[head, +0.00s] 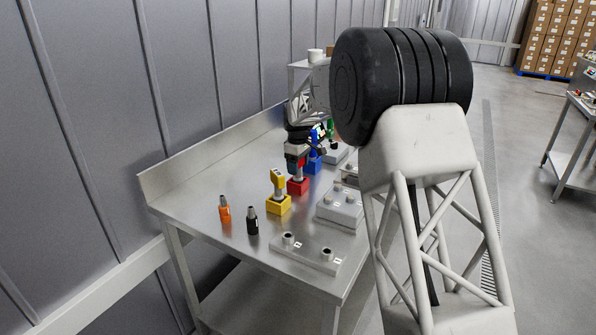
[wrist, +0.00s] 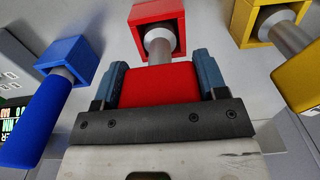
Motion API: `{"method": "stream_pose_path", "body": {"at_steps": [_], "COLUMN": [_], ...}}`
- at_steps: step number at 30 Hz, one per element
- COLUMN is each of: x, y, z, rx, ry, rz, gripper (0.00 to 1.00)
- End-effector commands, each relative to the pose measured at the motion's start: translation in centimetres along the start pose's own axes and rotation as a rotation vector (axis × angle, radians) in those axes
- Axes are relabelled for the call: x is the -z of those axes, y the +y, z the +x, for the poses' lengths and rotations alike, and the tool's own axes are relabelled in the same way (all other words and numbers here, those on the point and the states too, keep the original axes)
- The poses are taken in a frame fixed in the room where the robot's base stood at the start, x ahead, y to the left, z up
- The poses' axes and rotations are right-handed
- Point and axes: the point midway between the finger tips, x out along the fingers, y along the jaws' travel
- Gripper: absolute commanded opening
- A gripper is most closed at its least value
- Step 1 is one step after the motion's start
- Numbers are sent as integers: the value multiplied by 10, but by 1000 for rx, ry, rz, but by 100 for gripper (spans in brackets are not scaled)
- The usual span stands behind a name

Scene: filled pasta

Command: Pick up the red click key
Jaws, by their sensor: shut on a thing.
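The red click key has a red handle (wrist: 158,84) and a grey metal shaft (wrist: 158,48). In the wrist view my gripper (wrist: 160,80) has its two blue-grey fingers on either side of the red handle, shut on it. The far end of the shaft is at the opening of a red square block (wrist: 138,12); I cannot tell how deep it sits. In the head view the red block (head: 298,186) stands on the metal table, with my gripper (head: 297,158) directly above it. My arm partly hides the key there.
A yellow key (head: 277,177) in a yellow block (head: 278,205) stands to the left. A blue block (head: 313,165) stands close behind on the right. Orange (head: 225,211) and black (head: 252,222) small tools stand near the front left. Grey fixtures (head: 340,207) line the right edge.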

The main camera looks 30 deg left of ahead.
Motion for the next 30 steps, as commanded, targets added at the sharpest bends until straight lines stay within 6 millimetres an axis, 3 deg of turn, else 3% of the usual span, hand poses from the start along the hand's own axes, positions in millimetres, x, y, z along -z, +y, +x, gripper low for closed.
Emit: {"method": "stream_pose_path", "body": {"at_steps": [13,30], "x": [0,0], "y": [0,0], "z": [-13,-89], "rx": [-1,-1], "ry": [1,1], "rz": [0,0], "gripper": [36,36]}}
